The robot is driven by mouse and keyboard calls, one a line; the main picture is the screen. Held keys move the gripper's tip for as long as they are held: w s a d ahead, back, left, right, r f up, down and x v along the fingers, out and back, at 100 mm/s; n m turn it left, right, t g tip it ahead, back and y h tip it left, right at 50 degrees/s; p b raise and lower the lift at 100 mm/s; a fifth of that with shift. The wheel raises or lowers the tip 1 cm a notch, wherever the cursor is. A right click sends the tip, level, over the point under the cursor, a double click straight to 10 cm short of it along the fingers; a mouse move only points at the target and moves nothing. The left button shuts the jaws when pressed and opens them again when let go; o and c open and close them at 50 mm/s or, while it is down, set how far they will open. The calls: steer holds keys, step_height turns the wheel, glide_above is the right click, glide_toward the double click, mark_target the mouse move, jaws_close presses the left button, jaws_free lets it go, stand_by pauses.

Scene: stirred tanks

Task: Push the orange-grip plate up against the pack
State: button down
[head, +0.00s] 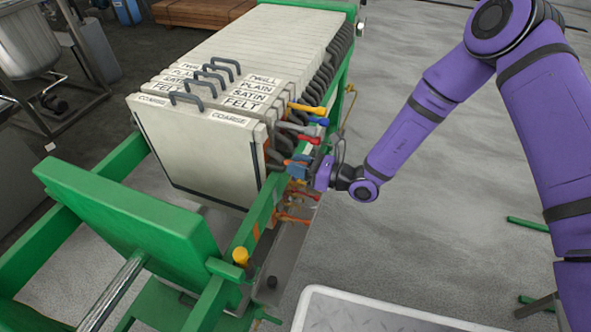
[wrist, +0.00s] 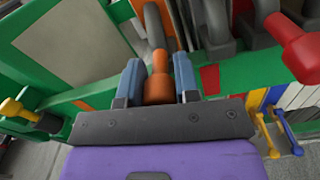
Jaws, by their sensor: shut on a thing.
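The front plate (head: 200,150), marked COARSE, is a pale upright slab hanging in the green frame. The orange grip (wrist: 157,80) on its grey side arm sits between the blue fingers of my gripper (wrist: 157,85), which is shut on it. In the head view my gripper (head: 298,167) is at the right side of the front plate, and it hides most of the grip. The pack (head: 265,45) of pale plates stands close behind, its nearest plates marked FELT, SATIN, PLAIN and TWILL. I cannot tell whether the front plate touches it.
A green end block (head: 135,215) stands in front, with open space before the plate. A yellow-knobbed lever (head: 241,258) is on the near rail. Several coloured handles line the right side, including a red knob (wrist: 300,48) near my gripper. A white tray (head: 370,318) lies below.

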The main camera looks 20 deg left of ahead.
steer(key=shift+w+d, duration=0.15)
steer(key=shift+w, duration=1.05)
steer(key=c, duration=0.8)
jaws_free()
steer(key=shift+w, duration=0.15)
steer(key=shift+c, duration=0.2)
steer(key=s+d, duration=0.1)
steer(key=d, duration=0.9)
steer(key=shift+d, duration=0.4)
steer(key=shift+r, duration=0.1)
